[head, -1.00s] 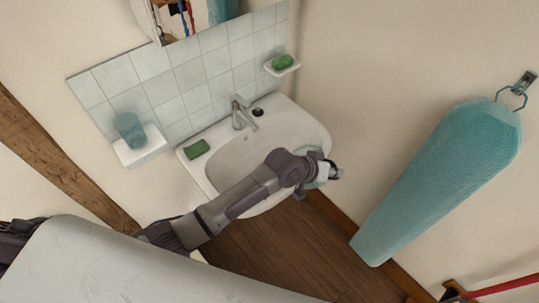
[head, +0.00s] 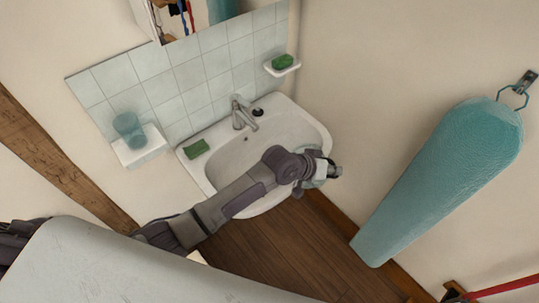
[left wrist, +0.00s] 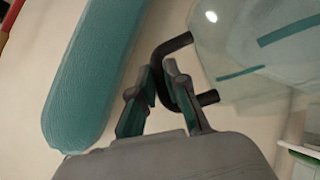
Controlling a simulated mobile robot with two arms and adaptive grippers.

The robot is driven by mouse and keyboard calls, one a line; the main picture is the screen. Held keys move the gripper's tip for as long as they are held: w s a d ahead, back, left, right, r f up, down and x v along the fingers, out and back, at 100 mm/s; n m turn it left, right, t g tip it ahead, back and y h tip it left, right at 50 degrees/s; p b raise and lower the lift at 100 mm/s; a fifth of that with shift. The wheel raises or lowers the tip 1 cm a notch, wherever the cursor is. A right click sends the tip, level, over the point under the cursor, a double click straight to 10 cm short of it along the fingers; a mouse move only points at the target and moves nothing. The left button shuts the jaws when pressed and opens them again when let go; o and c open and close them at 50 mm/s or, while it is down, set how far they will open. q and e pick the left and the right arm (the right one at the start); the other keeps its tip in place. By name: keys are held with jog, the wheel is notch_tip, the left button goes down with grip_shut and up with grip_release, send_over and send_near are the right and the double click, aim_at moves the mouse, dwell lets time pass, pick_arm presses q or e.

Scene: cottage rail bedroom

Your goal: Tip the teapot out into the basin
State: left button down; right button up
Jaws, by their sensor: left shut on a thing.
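The white basin (head: 292,122) is fixed to the wall below a tap. My left arm reaches across its front right part. My left gripper (head: 328,170) is at the basin's right front rim, and in the left wrist view the gripper (left wrist: 161,80) is shut on the dark handle (left wrist: 172,47) of the teapot. The teapot (left wrist: 245,50) is pale and glassy with teal stripes, at the upper right of that view. In the head view only a pale bit of it shows past my wrist. Its spout and contents cannot be made out. My right gripper is not in view.
A tap (head: 240,112) and a green block (head: 196,149) are on the basin's back edge. A teal cup (head: 128,127) stands on a left shelf; a green soap (head: 283,61) lies on a right one. A teal padded board (head: 440,180) hangs on the right wall.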

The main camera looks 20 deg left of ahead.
pick_arm(q)
jog(key=shift+w+a+r+n+h+b, duration=0.3)
jog(key=shift+a+r+h+b, duration=0.15)
jog(key=shift+a+b, duration=0.3)
jog(key=shift+w+a+r+n+h+b, duration=0.25)
jog(key=shift+a+r+h+b, duration=0.25)
jog(key=shift+b, duration=0.4)
dwell(3.6)
jog(key=shift+w+a+r+n+h+b, duration=0.3)
jog(key=shift+a+b, duration=0.25)
jog(key=shift+b, duration=0.3)
jog(key=shift+w+a+r+n+h+b, duration=0.1)
jog(key=shift+w+a+r+h+b, duration=0.1)
jog(key=shift+a+h+b, duration=0.45)
dwell(1.3)
